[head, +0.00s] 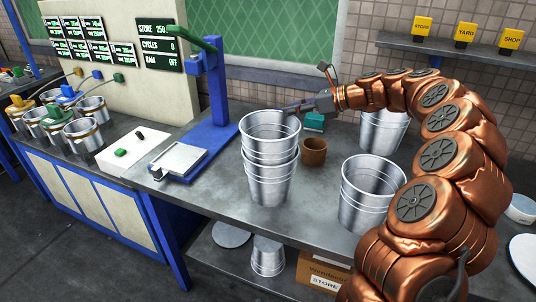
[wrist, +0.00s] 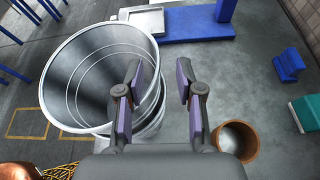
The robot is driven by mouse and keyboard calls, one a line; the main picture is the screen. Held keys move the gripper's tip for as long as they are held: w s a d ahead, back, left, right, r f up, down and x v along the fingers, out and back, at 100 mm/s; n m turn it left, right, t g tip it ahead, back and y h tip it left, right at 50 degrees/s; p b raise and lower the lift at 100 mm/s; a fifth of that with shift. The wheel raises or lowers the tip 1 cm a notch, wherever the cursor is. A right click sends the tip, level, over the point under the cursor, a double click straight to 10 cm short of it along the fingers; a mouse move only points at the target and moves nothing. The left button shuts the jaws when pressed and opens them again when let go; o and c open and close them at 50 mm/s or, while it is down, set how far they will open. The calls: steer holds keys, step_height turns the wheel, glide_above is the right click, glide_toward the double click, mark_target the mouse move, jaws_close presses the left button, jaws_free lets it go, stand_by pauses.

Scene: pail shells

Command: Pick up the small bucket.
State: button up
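Several silver metal buckets (head: 268,165) stand nested in a tall stack near the table's front edge. The top bucket's open mouth fills the left of the wrist view (wrist: 90,75). My gripper (head: 293,107) is above the stack's back right rim. In the wrist view my gripper (wrist: 158,78) is open and empty, with the right part of the rim showing between its fingers. I cannot tell whether they touch it. A small brown pot (head: 314,153) stands right of the stack. A smaller silver bucket (head: 268,257) sits upside down on the lower shelf. Which one is the small bucket is unclear.
More silver buckets stand at the right (head: 368,190) and back right (head: 383,132). A blue stand (head: 217,110) with a metal plate (head: 178,160) is left of the stack. A teal block (head: 314,122) lies behind the pot. Bare tabletop (head: 225,185) shows left of the stack.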

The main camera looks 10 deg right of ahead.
mark_target(279, 113)
steer(key=x, duration=0.2)
steer(key=p+x, duration=0.1)
steer(key=x, duration=0.1)
steer(key=shift+s+a+f, duration=0.15)
steer(key=shift+a+f, duration=0.2)
steer(key=shift+a, duration=0.05)
jaws_close()
stand_by(0.4)
